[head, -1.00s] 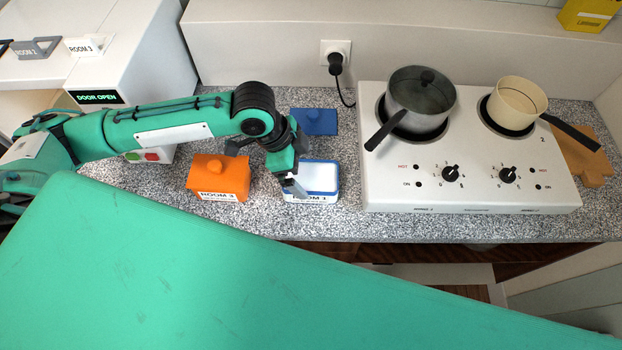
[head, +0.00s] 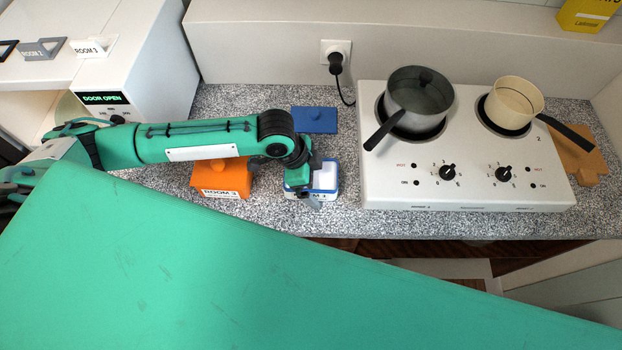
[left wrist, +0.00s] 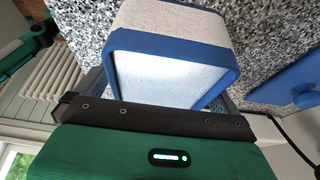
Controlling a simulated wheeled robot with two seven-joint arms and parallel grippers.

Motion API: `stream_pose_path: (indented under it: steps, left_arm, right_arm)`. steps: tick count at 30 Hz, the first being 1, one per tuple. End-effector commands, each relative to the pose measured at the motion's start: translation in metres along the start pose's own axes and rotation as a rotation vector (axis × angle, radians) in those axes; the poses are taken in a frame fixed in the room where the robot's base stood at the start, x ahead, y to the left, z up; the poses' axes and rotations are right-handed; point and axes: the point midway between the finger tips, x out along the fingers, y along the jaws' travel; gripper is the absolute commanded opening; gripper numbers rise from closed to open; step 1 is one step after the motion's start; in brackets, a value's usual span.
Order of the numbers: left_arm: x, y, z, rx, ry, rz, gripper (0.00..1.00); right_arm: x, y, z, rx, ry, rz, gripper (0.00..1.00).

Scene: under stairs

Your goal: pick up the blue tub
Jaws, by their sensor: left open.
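The blue tub (head: 328,179) is an open box with a blue rim, pale inside, standing on the speckled counter. Its front label is partly hidden by my left gripper (head: 308,188), which is over the tub's front left part. In the left wrist view the tub (left wrist: 170,43) lies just ahead of my open left gripper. A finger shows at either side of its near end. I cannot tell whether they touch it. A flat blue lid with a knob (head: 314,120) lies behind the tub and also shows in the left wrist view (left wrist: 296,92). My right gripper is out of view.
An orange lidded tub marked ROOM 3 (head: 222,180) stands close on the left, partly under my left arm. A white hotplate (head: 470,185) with a grey pot (head: 420,97) and a cream pan (head: 514,101) stands right. The counter's front edge is near.

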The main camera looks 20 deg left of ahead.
Motion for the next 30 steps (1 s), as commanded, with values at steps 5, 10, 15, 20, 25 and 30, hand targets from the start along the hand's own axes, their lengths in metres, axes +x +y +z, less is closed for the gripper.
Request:
stream_pose_path:
  steps: [5, 10, 15, 20, 25, 30]
  left_arm:
    - [0.0009, 0.0, 0.0002, 0.0, 0.001, 0.0, 1.0]
    - [0.0031, 0.0001, 0.001, 0.0, 0.001, 0.0, 1.0]
    - [0.0043, 0.0, 0.0017, 0.0, 0.0, 0.0, 1.0]
    - [0.0043, 0.0, 0.0017, 0.0, 0.0, 0.0, 0.96]
    - [0.0042, 0.0, 0.0017, 0.0, 0.0, 0.0, 0.63]
    - [0.0037, -0.0002, 0.0012, 0.0, 0.001, -0.001, 0.45]
  right_arm:
    - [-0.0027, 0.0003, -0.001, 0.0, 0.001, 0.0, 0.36]
    - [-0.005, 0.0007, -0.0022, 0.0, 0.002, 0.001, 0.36]
    - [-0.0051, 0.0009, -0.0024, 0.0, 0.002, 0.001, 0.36]
    - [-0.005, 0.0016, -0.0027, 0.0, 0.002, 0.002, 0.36]
    - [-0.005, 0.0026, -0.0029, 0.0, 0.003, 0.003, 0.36]
    - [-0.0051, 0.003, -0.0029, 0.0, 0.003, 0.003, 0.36]
